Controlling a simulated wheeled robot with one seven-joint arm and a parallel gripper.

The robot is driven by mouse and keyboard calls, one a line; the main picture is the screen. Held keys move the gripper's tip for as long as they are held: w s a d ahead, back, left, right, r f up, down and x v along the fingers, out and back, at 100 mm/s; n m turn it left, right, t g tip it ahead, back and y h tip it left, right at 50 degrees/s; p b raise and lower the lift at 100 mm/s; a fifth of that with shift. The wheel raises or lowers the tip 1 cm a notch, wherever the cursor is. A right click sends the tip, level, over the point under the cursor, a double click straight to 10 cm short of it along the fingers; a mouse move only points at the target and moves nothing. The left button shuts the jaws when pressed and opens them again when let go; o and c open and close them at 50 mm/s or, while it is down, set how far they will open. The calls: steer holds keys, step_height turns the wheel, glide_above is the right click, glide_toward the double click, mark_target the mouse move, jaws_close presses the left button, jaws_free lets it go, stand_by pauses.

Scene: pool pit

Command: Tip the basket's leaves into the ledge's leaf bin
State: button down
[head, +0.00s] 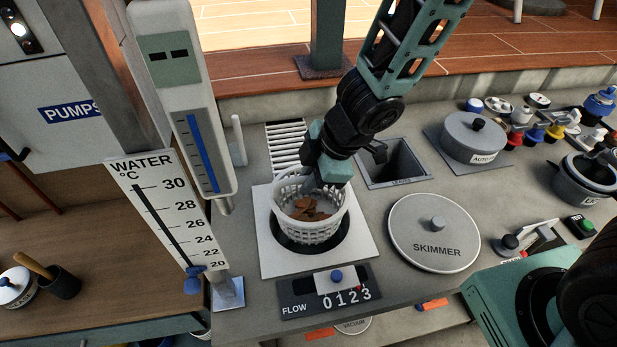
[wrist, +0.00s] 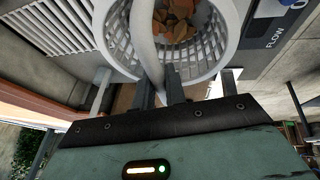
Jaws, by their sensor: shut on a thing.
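The white slatted basket (head: 311,228) holds brown leaves (head: 309,209). It is roughly upright at the round dark hole in a white square plate (head: 365,250). Much of its side wall shows, so it seems at least partly out of the hole; the exact height is hard to tell. My gripper (head: 322,182) is over the basket's back rim. In the wrist view my gripper (wrist: 159,92) is shut on the basket's white handle (wrist: 143,40), with the leaves beyond. A square dark opening in the ledge (head: 393,163), right of my gripper, looks like the leaf bin.
The round skimmer lid (head: 434,232) lies right of the basket. A flow slider panel (head: 330,291) is in front. A water temperature gauge (head: 165,212) and post stand close on the left. A lidded grey pot (head: 472,138) and bottles are at the right.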

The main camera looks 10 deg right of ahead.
steer(key=shift+r, duration=0.1)
steer(key=shift+r+p, duration=1.15)
steer(key=shift+p, duration=0.15)
